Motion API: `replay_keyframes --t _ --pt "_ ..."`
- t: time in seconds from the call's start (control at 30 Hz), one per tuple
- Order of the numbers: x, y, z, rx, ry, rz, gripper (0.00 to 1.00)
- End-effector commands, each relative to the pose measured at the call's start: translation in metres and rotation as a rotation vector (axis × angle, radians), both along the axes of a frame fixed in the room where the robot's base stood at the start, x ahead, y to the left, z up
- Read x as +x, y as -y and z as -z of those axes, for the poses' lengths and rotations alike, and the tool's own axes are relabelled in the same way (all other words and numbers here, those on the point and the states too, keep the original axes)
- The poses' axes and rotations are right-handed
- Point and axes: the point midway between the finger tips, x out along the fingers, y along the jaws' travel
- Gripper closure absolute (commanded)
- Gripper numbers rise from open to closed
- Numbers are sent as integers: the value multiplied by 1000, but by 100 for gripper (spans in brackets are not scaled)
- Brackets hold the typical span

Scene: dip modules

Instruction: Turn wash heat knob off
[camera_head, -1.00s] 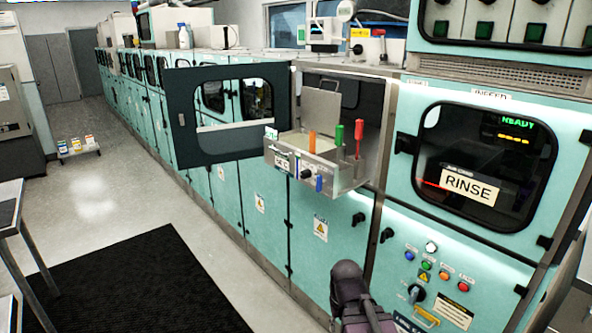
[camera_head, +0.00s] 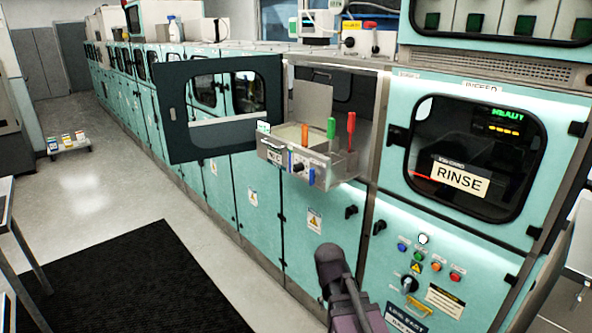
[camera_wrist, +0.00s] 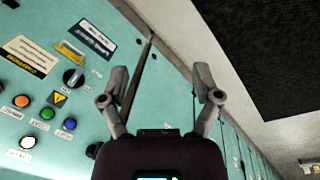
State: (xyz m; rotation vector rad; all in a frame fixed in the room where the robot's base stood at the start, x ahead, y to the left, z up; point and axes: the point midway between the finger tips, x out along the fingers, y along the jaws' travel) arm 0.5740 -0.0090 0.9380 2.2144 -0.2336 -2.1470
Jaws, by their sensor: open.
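A small dark knob (camera_head: 298,167) sits on the front of the pulled-out metal module (camera_head: 330,172), near a small display and a blue handle; its label is too small to read. A larger black rotary switch (camera_head: 409,284) is on the lower right panel. It also shows in the wrist view (camera_wrist: 73,78). My gripper (camera_wrist: 161,80) is open and empty, its two fingers spread before the teal cabinet front, right of the rotary switch in that view. In the head view my arm shows low in front of the cabinets, below the module; the fingertips cannot be made out there.
An open dark-framed door (camera_head: 220,110) stands out left of the module. Orange, green and red handles rise from the module.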

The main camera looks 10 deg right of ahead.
Motion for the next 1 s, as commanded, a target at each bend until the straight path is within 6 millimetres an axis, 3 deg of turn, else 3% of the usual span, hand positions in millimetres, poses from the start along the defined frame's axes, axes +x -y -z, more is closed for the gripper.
replay_keyframes --t 0.03,0.3,0.53,0.77,1.0 --pt "20 0 -3 -44 14 18 18" --pt "111 2 -29 -339 171 157 18" --pt "190 -16 -66 -566 384 253 18" --pt "267 -56 -114 -741 655 311 18" --pt "335 -119 -168 -854 970 332 18"
